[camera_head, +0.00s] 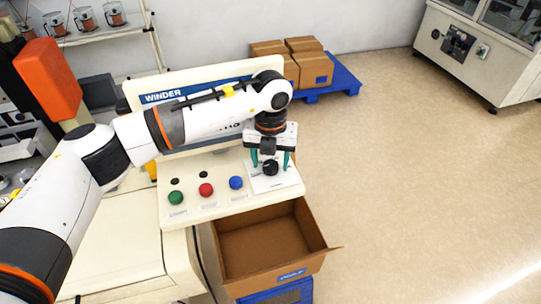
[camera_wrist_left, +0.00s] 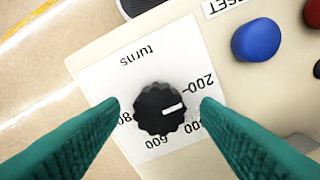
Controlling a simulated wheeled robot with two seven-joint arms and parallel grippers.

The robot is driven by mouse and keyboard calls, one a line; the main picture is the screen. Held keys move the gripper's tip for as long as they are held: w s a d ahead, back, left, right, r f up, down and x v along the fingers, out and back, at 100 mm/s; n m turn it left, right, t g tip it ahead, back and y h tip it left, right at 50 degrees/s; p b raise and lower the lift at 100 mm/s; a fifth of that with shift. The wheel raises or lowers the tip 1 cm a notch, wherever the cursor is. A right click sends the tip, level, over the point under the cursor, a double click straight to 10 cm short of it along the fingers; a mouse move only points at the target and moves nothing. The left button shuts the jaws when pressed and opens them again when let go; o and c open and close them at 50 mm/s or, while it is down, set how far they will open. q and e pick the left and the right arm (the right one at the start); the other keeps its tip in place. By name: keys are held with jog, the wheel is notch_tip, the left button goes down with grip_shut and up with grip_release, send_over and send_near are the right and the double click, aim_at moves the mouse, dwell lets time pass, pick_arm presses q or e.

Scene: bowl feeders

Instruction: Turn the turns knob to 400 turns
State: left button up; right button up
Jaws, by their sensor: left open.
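The turns knob (camera_wrist_left: 158,110) is black and ribbed, with a white pointer line. It sits on a white label plate (camera_wrist_left: 125,75) printed "turns", with numbers around the knob. In the left wrist view the pointer aims right, between the 200 mark and a partly covered number below it; 600 is at the bottom. My left gripper (camera_wrist_left: 161,104) is open, its green fingers on either side of the knob with gaps. In the head view the left gripper (camera_head: 270,160) is over the knob (camera_head: 270,168) at the panel's right. My right gripper is not in view.
The winder panel (camera_head: 215,203) also carries a green button (camera_head: 176,198), a red button (camera_head: 206,190) and a blue button (camera_head: 236,183) left of the knob. An open cardboard box (camera_head: 262,275) stands below the panel front. Floor to the right is clear.

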pick_arm(q)
jog(key=shift+f, duration=0.45)
jog(key=shift+c, duration=0.4)
jog(key=c, duration=0.9)
